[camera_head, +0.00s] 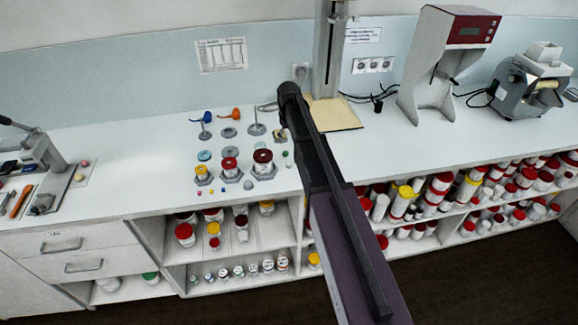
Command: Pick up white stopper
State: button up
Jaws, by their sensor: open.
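I cannot make out the white stopper for sure. Several tiny pieces lie at the front of the white counter, among them a pale greyish one (221,187) and a lilac one (248,185); their shapes are too small to tell. My dark arm reaches over the counter from the lower right, right of these pieces. Its gripper fingers cannot be made out and seem hidden by the arm links. The arm also covers part of the counter.
Jars with red lids (262,156), (230,163) and a yellow-topped jar (202,172) stand near the small pieces. Behind are a blue funnel-like piece (206,118), an orange piece (236,115) and a grey stand (256,128). A red-and-white machine (450,70) stands right.

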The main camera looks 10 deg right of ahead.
jog(key=b, duration=0.8)
send_over(289, 164)
jog(key=shift+w+f, duration=0.2)
jog(key=shift+f, duration=4.05)
jog(key=shift+f+b, duration=0.15)
jog(key=shift+b, duration=0.15)
jog(key=shift+f+b, duration=2.45)
jog(key=c, duration=0.8)
